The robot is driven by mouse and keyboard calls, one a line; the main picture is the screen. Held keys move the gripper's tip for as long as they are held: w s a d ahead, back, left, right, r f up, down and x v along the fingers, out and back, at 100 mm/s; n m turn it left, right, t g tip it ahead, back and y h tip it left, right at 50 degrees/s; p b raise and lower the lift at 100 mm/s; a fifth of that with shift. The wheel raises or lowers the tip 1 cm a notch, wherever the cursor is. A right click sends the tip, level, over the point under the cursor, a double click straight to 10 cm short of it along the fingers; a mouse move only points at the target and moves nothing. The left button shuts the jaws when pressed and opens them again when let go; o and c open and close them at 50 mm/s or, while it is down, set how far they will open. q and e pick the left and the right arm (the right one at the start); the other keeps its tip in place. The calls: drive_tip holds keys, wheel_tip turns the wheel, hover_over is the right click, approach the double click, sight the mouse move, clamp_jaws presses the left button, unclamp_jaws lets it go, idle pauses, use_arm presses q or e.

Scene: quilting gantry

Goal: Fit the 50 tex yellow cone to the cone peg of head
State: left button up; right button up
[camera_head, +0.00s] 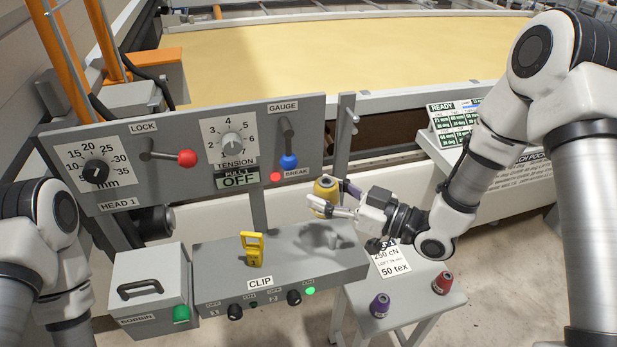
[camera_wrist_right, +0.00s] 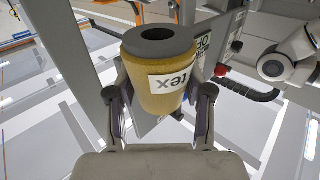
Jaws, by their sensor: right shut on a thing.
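The yellow cone (camera_head: 326,188) is held in my right gripper (camera_head: 332,198), in the air right of the HEAD 1 panel and above the grey CLIP box. In the right wrist view the yellow cone (camera_wrist_right: 160,85) stands between the two fingers of my right gripper (camera_wrist_right: 160,105), its dark hollow end toward the top and its white "tex" label upside down. A grey upright post (camera_head: 343,140) with a short side pin stands behind the cone; I cannot tell whether it carries the cone peg. My left gripper is out of view.
The HEAD 1 panel (camera_head: 205,195) has levers and knobs. The CLIP box (camera_head: 300,262) bears a yellow clip (camera_head: 252,247). A BOBBIN box (camera_head: 140,295) is left of it. A purple cone (camera_head: 380,305) and red cone (camera_head: 443,283) stand on a small table (camera_head: 410,308).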

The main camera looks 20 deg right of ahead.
sight(337, 196)
drive_tip(key=v, duration=0.4)
drive_tip(key=shift+a+r, duration=0.1)
drive_tip(key=shift+r, duration=0.15)
drive_tip(key=shift+s, duration=0.3)
drive_tip(key=w+a+f+b, duration=0.1)
drive_tip(key=w+f+b, duration=0.1)
drive_tip(key=shift+a+f, duration=0.35)
drive_tip(key=shift+a, duration=0.05)
drive_tip(key=f+b, duration=0.2)
drive_tip(key=s+d+f+b, duration=0.1)
drive_tip(key=shift+d, duration=0.1)
drive_tip(key=shift+f+b, duration=0.15)
drive_tip(key=shift+b, duration=0.15)
drive_tip(key=shift+w+a, duration=0.3)
drive_tip(key=shift+a, duration=0.05)
drive_tip(key=shift+s+d, duration=0.2)
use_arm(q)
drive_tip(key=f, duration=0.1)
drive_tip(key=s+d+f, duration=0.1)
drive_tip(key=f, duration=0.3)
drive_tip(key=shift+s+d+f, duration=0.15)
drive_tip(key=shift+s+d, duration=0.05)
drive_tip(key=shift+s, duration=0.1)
use_arm(e)
drive_tip(key=shift+w+a, duration=0.2)
